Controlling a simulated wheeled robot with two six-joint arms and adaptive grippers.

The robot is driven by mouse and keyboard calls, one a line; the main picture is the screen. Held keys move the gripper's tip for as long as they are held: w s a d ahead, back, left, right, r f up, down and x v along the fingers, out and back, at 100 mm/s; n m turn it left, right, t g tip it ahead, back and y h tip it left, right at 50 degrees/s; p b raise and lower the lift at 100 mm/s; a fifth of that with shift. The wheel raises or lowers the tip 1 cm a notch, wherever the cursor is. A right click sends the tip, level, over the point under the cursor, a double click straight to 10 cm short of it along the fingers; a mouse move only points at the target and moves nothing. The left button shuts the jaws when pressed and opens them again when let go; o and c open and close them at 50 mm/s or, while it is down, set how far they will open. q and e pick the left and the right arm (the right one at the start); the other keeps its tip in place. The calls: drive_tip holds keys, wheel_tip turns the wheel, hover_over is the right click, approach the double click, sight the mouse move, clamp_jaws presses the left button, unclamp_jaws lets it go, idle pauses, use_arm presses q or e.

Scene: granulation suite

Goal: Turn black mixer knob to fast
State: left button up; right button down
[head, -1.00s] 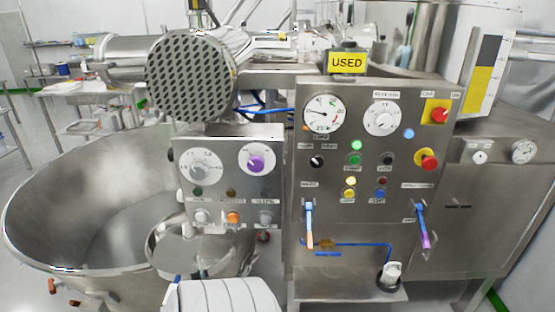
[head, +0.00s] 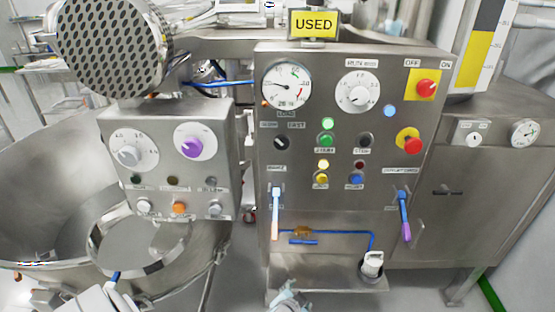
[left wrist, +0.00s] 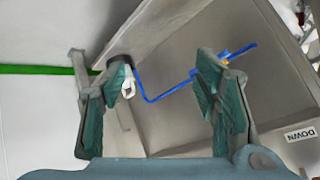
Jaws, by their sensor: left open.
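The black mixer knob (head: 281,143) is a small round knob on the steel control panel (head: 345,215), below the pressure gauge. A label above its right side reads FAST; the label above its left side is too small to read surely. In the left wrist view my left gripper (left wrist: 165,95) is open and empty, with teal pads apart. The knob does not show there. My right gripper is out of view.
A green button (head: 327,139) sits right of the knob. A smaller panel (head: 178,117) and a steel bowl (head: 40,225) stand at the left. A blue pipe (head: 340,233) runs below.

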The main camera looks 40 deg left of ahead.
use_arm(q)
drive_tip(key=w+a+r+n+t+y+b, duration=0.1)
drive_tip(key=w+r+t, duration=0.1)
drive_tip(key=r, duration=0.6)
drive_tip(key=w+a+r+n+t+y, duration=0.1)
drive_tip(key=w+a+r+y, duration=0.15)
drive_tip(key=r, duration=0.55)
drive_tip(key=w+r+t+y+b, duration=0.1)
drive_tip(key=w+r+t, duration=0.15)
drive_tip(key=r, duration=0.65)
drive_tip(key=n+y+b, duration=0.1)
drive_tip(key=n+y, duration=0.3)
drive_tip(key=n, duration=0.1)
approach(281, 145)
drive_tip(key=x, duration=0.9)
drive_tip(key=shift+w, duration=0.2)
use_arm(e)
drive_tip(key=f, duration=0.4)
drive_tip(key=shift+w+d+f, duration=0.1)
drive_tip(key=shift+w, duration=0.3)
use_arm(q)
drive_tip(key=shift+m, duration=0.3)
drive_tip(key=c, duration=1.1)
